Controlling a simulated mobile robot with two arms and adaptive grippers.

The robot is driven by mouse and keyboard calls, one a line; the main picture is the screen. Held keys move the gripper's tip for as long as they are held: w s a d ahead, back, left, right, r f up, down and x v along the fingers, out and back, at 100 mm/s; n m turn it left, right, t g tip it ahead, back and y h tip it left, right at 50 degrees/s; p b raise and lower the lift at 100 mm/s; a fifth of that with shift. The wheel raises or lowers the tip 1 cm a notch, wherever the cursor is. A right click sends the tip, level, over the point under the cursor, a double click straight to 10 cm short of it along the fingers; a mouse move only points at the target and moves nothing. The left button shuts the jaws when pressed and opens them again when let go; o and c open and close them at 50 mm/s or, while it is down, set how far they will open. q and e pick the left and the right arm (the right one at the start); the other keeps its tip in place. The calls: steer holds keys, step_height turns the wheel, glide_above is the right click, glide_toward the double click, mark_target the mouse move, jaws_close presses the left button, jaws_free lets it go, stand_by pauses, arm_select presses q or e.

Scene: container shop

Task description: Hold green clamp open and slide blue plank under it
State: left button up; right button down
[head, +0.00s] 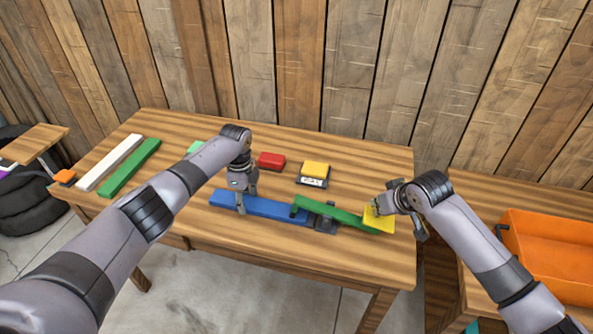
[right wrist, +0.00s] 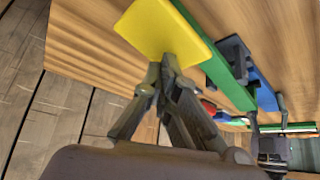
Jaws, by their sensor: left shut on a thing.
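The blue plank (head: 270,208) lies on the wooden table. My left gripper (head: 241,206) is shut on it near its left part. The green clamp (head: 350,218) has a long green lever, a dark bracket (head: 326,215) and a yellow end pad (head: 378,220). The plank's right end is at the lever's left end, close to the bracket; the exact overlap is hidden. My right gripper (head: 380,208) is at the yellow pad. In the right wrist view, its fingers (right wrist: 166,62) are together, with their tips against the yellow pad (right wrist: 165,30).
A red block (head: 271,160) and a yellow-topped block (head: 315,174) stand behind the plank. A white bar (head: 109,162) and a green bar (head: 130,167) lie at the table's left. An orange bin (head: 550,250) stands at the right. The table's front edge is close to the clamp.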

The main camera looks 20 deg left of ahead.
arm_select(q)
steer(key=shift+w+d+r, duration=0.1)
arm_select(e)
step_height(320, 180, up, 7)
steer(key=shift+r, duration=0.15)
stand_by(0.6)
steer(key=shift+w+d, duration=0.1)
arm_select(q)
steer(key=o, duration=1.3)
steer(key=shift+o, duration=0.5)
arm_select(e)
steer(key=shift+d, duration=0.1)
